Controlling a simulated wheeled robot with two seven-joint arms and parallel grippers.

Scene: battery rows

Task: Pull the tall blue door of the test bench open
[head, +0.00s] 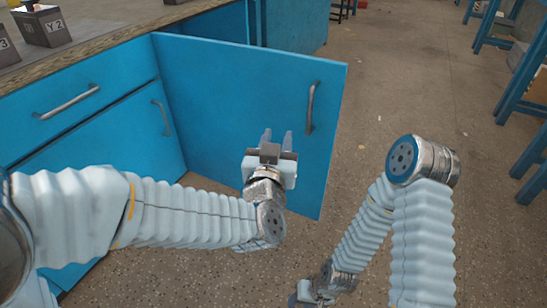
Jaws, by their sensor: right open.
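The tall blue door (230,85) of the test bench stands swung well out from the bench front, hinged at its left edge. Its grey vertical handle (312,107) is near its free right edge. My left gripper (276,135) is in front of the door's handle side, lower and to the left of the handle and apart from it. Its two fingers show a gap with nothing between them. My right gripper (308,297) is low at the bottom edge of the view, away from the door, and partly cut off.
The bench has a blue drawer (85,100) and a smaller door (100,150) at left, both closed. Labelled grey battery blocks (42,28) stand on its top. Blue frames (520,90) stand at far right. The floor (410,70) right of the door is clear.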

